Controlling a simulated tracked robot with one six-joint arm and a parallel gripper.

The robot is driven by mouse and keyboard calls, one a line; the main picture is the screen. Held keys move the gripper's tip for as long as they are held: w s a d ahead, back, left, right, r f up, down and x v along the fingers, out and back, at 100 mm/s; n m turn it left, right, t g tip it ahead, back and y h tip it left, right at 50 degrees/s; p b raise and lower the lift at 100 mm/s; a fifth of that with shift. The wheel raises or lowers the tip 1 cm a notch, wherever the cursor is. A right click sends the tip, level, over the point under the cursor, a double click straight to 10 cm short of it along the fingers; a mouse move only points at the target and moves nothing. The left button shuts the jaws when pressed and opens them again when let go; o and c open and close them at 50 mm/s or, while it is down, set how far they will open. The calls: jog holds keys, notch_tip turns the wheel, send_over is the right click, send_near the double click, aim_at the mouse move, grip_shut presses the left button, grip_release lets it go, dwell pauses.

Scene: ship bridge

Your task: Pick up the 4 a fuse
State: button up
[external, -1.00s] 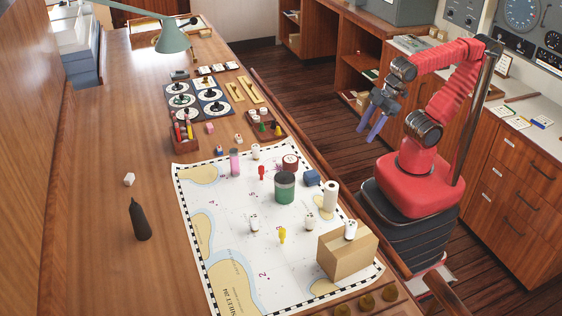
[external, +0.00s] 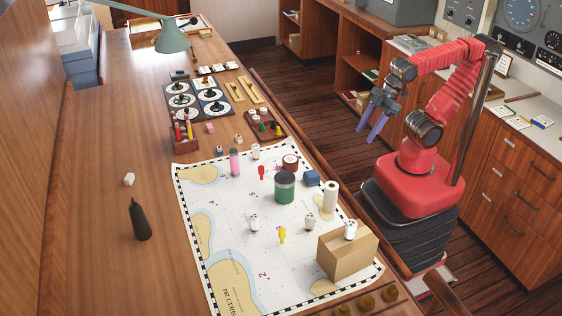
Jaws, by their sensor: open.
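Several small pale objects that could be fuses are on the desk. One white piece with dark marks (external: 253,222) stands on the chart, a greyish one (external: 310,222) is to its right, and another white one (external: 351,229) is on top of the cardboard box (external: 340,258). A further white one (external: 255,152) is at the chart's far edge. Their labels are too small to read, so I cannot tell which is the 4 A fuse. My gripper (external: 368,133) is open and empty, its purple fingers pointing down beyond the desk's right edge, well apart from these pieces.
The chart (external: 225,235) also carries a green jar (external: 285,188), a white roll (external: 330,196), a pink cylinder (external: 234,162) and a yellow piece (external: 282,235). A dark bottle (external: 140,222) stands left of it. A wooden rail (external: 310,138) edges the desk. The desk's left side is mostly clear.

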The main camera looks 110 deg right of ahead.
jog(key=m+t+h, duration=0.2)
jog(key=t, duration=0.6)
send_near(258, 145)
jog(key=shift+w+f, duration=0.55)
jog(key=shift+x, duration=4.3)
jog(key=shift+f, duration=0.2)
jog(key=shift+x, duration=2.55)
jog(key=shift+f, duration=0.1)
